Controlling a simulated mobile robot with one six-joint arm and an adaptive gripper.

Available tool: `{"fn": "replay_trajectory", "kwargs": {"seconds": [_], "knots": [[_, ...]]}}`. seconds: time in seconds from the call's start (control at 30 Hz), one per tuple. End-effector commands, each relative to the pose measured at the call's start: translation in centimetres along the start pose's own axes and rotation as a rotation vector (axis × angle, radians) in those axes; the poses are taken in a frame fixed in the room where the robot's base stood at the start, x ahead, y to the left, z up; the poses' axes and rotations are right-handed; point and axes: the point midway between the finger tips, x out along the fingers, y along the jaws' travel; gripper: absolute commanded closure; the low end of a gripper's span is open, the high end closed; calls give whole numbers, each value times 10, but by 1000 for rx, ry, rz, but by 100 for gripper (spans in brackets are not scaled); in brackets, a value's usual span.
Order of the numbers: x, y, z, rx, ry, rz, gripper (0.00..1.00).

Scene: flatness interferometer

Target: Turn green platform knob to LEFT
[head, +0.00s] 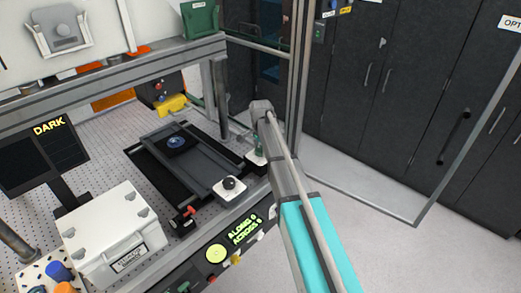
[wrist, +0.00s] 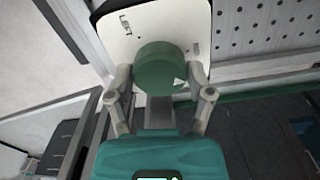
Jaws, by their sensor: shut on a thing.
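The green platform knob (wrist: 160,66) is a round green cylinder with a small white triangular mark near its lower right edge, in the wrist view. It stands on a white plate (wrist: 118,25) with small dark marks on either side. My gripper (wrist: 160,80) has one finger on each side of the knob and is shut on it. In the head view my arm reaches to the right side of the bench, and my gripper (head: 262,150) is partly hidden there by the arm. The knob cannot be made out clearly in the head view.
A black joystick on a white base (head: 229,187) stands left of my arm. A dark rail platform (head: 195,160) carries a blue disc (head: 176,142). A white case (head: 112,235), a screen reading DARK (head: 62,145) and a metal frame post (head: 220,95) stand around. Free floor lies right.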

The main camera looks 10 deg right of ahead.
Motion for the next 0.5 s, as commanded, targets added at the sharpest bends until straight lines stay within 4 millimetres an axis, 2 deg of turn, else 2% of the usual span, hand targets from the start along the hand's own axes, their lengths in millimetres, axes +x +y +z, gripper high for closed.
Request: {"fn": "replay_trajectory", "kwargs": {"seconds": [0.27, 0.5], "knots": [[0, 0, 0, -55, 0, 0, 80], [0, 0, 0, -188, -1, 0, 80]]}}
